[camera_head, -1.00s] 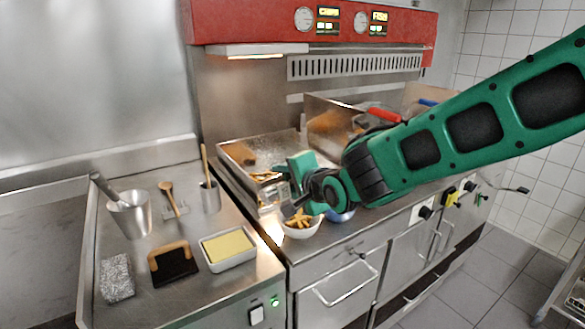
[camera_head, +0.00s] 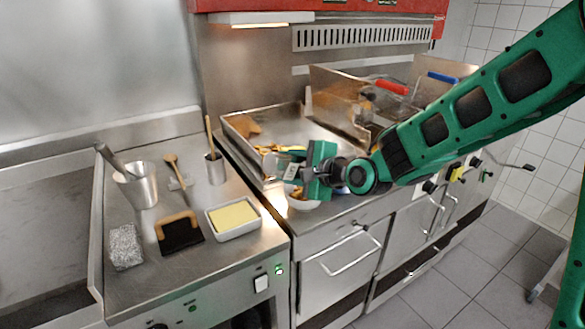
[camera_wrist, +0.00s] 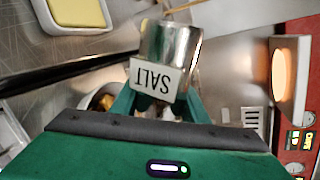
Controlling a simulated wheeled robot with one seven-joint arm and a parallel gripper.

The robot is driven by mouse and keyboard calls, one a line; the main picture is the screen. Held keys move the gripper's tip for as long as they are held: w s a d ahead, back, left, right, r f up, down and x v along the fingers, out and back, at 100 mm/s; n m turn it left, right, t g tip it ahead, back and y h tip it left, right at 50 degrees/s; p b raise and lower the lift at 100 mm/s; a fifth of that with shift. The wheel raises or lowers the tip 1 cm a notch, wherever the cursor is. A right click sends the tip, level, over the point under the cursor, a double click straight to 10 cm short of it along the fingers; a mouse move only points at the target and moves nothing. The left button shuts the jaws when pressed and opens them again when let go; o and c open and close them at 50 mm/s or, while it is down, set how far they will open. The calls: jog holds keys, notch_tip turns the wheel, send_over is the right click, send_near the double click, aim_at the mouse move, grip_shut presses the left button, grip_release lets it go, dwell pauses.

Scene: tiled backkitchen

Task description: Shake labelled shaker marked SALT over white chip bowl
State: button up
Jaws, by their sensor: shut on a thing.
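My gripper (camera_head: 308,172) is shut on the SALT shaker (camera_head: 291,171), a metal cylinder with a white label. In the wrist view the shaker (camera_wrist: 172,45) sits between the green fingers, and its label reads SALT upside down. The white chip bowl (camera_head: 302,203) stands on the steel counter just below my gripper in the head view, mostly hidden by it. Chips and part of a bowl show small behind the left finger in the wrist view (camera_wrist: 103,99). The shaker appears tilted; whether anything falls from it cannot be seen.
A fryer tray (camera_head: 240,122) with chips lies behind my gripper. Fry baskets with red (camera_head: 392,87) and blue (camera_head: 443,77) handles stand to the right. On the left counter are a white tub of yellow stuff (camera_head: 236,232), a scraper (camera_head: 180,236), a scouring pad (camera_head: 125,246) and a metal cup (camera_head: 136,185).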

dwell(1.1)
dwell(1.1)
jog(key=shift+r, duration=0.1)
jog(key=shift+d+r+n+t+h, duration=0.15)
jog(key=shift+r+n+t+h, duration=0.2)
jog(key=shift+r+n+h, duration=0.45)
jog(key=shift+d+r+n+t+h, duration=0.15)
jog(key=shift+r+n+t+h, duration=0.3)
jog(key=shift+r+n, duration=0.65)
